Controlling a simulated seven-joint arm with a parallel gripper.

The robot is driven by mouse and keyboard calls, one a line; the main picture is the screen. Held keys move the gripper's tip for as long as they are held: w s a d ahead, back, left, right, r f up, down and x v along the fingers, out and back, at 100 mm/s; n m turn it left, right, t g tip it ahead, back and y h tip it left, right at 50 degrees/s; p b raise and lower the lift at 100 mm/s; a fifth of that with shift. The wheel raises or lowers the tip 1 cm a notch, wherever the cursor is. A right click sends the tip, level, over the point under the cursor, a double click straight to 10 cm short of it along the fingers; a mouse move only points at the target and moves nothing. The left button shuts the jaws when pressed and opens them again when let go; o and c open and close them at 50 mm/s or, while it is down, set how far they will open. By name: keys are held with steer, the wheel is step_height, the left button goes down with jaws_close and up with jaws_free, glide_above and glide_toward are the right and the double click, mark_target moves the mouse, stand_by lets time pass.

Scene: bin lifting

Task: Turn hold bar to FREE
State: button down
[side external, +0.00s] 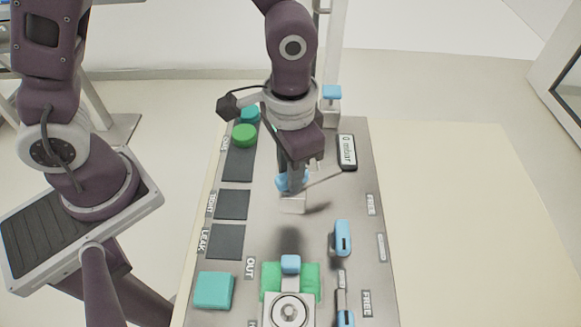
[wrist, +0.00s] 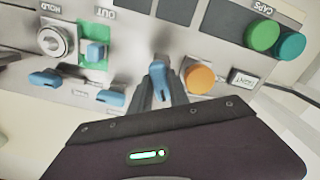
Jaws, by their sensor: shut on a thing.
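My gripper (side external: 293,183) is over the middle of the grey panel (side external: 320,218), its fingers closed on a blue handle (side external: 281,183) above a small white block. In the wrist view the blue handle (wrist: 158,85) shows between the two fingers (wrist: 158,98). Two other blue handles stand along the panel's right side, one (side external: 343,238) below a FREE label (side external: 370,204) and one (side external: 346,318) beside another FREE label (side external: 366,303). I cannot tell which blue part is the hold bar. The fingers partly hide the held handle.
An orange disc (wrist: 200,78) is close beside the fingers.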

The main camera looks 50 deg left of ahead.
steer(key=m, duration=0.5)
steer(key=shift+m, duration=0.4)
stand_by(0.4)
steer(key=c, duration=1.2)
jaws_free()
steer(key=shift+c, duration=0.2)
step_height(320, 180, up, 7)
steer(key=shift+r, duration=0.1)
steer(key=s+a+r+n+t, duration=0.5)
steer(key=s+a+r+n, duration=0.4)
steer(key=a, duration=0.5)
steer(key=shift+s+r+t, duration=0.3)
steer(key=shift+s+r, duration=0.25)
steer(key=shift+s, duration=0.35)
